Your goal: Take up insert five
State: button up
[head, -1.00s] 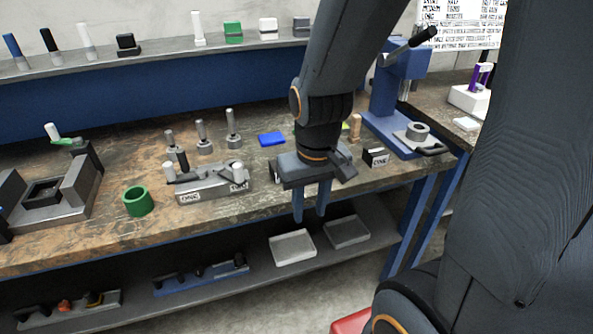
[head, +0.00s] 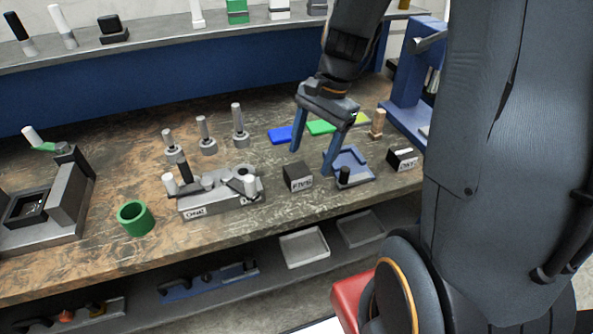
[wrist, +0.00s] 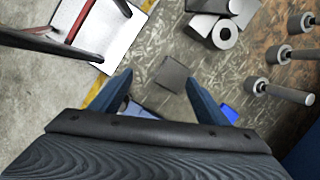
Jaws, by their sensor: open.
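Insert five is a small black block (head: 298,177) with a white label reading FIVE on its front. It stands upright on the bench, right of the grey fixture marked ONE. In the wrist view, a dark square top (wrist: 173,74), which looks like this block, lies just ahead of the fingertips and between their lines. My gripper (head: 311,162) is open and empty, its two blue-grey fingers pointing down behind and above the block. Its fingers also show in the wrist view (wrist: 160,78). I see no contact with the block.
A blue fixture (head: 350,168) with a black knob stands close right of the block. Another labelled black block (head: 402,158) is farther right. The grey fixture (head: 220,200) with white-topped posts is left. Coloured pads (head: 281,134) lie behind. The bench's front edge is near.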

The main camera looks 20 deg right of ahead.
aim_at(297, 169)
jog(key=shift+w+a+f+m+y+p, duration=0.3)
jog(key=shift+w+f+m+p, duration=0.15)
jog(key=shift+f+m, duration=0.5)
jog(key=shift+w+a+f+m+y+p, duration=0.25)
jog(key=shift+w+f+m+p, duration=0.3)
jog(key=shift+f, duration=0.6)
jog(key=shift+w+a+f+m+y+p, duration=0.3)
jog(key=shift+w+f+m, duration=0.15)
jog(key=shift+f+m, duration=0.55)
grip_shut()
